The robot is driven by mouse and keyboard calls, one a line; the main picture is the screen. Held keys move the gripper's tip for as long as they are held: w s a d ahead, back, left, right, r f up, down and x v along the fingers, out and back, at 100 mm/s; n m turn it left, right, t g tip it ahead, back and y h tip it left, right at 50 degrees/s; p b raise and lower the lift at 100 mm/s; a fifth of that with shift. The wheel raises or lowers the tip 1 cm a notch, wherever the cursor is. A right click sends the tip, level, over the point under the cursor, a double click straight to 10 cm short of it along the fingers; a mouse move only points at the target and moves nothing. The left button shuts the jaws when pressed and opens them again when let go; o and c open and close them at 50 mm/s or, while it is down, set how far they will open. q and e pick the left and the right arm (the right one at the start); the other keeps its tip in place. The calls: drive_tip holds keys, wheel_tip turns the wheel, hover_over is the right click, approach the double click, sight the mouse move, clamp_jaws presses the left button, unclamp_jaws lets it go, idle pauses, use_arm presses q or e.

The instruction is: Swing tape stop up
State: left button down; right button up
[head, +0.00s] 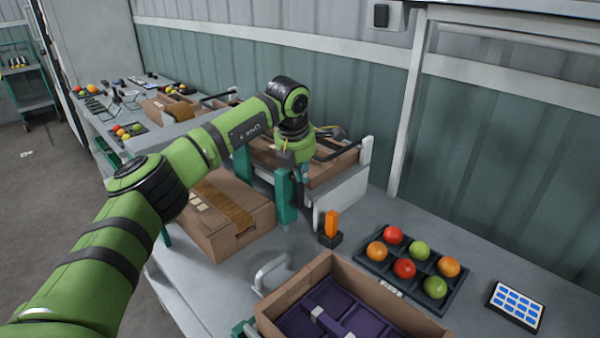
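My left arm reaches in from the left, and its gripper (301,180) points down beside the teal posts of the carton-taping station (287,195). The fingers are small, dark and partly hidden by the wrist and the near post, so I cannot tell whether they are open or shut. An orange upright piece (332,223) stands on a small black base just in front and to the right of the gripper, apart from it. I cannot tell which part is the tape stop; it may be hidden behind the gripper. My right gripper is not in view.
A closed brown carton (226,213) sits left of the station; an open carton (345,170) is behind. Bare bench (385,215) lies right of the station.

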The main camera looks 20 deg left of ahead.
use_arm(q)
drive_tip(key=v, duration=1.2)
drive_tip(key=shift+a, duration=0.2)
drive_tip(key=shift+s+f, duration=0.1)
drive_tip(key=shift+s, duration=0.05)
